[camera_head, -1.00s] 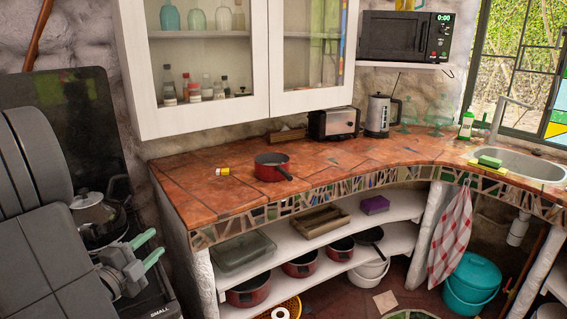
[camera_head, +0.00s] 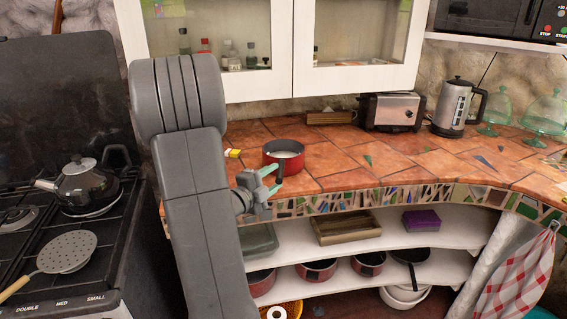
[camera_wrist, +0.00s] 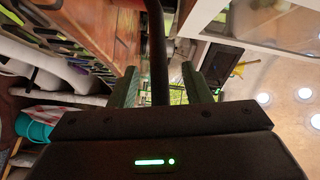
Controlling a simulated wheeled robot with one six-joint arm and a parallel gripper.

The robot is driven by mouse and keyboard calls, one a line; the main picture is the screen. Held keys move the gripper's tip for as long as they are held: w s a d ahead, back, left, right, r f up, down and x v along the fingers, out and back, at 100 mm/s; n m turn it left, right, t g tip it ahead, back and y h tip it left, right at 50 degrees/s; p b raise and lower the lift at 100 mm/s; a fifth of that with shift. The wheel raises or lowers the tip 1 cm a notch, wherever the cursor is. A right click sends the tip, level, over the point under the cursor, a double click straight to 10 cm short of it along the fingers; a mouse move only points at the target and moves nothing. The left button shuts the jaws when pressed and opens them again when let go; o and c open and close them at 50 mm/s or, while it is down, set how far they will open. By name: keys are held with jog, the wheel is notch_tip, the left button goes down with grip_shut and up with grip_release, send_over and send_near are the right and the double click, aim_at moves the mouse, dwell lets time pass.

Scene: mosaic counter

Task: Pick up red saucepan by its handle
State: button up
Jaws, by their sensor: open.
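The red saucepan (camera_head: 270,157) stands upright on the tiled counter near its front edge, with a pale interior. Its dark handle (camera_head: 279,174) points toward the front edge, partly hidden by my gripper (camera_head: 272,179). My gripper is at the handle, with its green fingers apart. In the wrist view, the dark handle (camera_wrist: 157,50) runs between the two open fingers of my gripper (camera_wrist: 160,85), with a gap visible on each side.
A small yellow item (camera_head: 233,153) lies left of the pan. A toaster (camera_head: 391,112) and a kettle (camera_head: 454,107) stand behind to the right. White cabinets (camera_head: 280,80) hang above. Shelves (camera_head: 380,265) with more pans lie below the counter. A stove (camera_head: 30,250) is at left.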

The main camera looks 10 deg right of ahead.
aim_at(280, 170)
jog(key=shift+p+x, duration=0.3)
jog(key=shift+x, duration=1.65)
jog(key=shift+a, duration=0.1)
grip_shut()
jog(key=shift+f, duration=0.1)
jog(key=shift+w, duration=0.1)
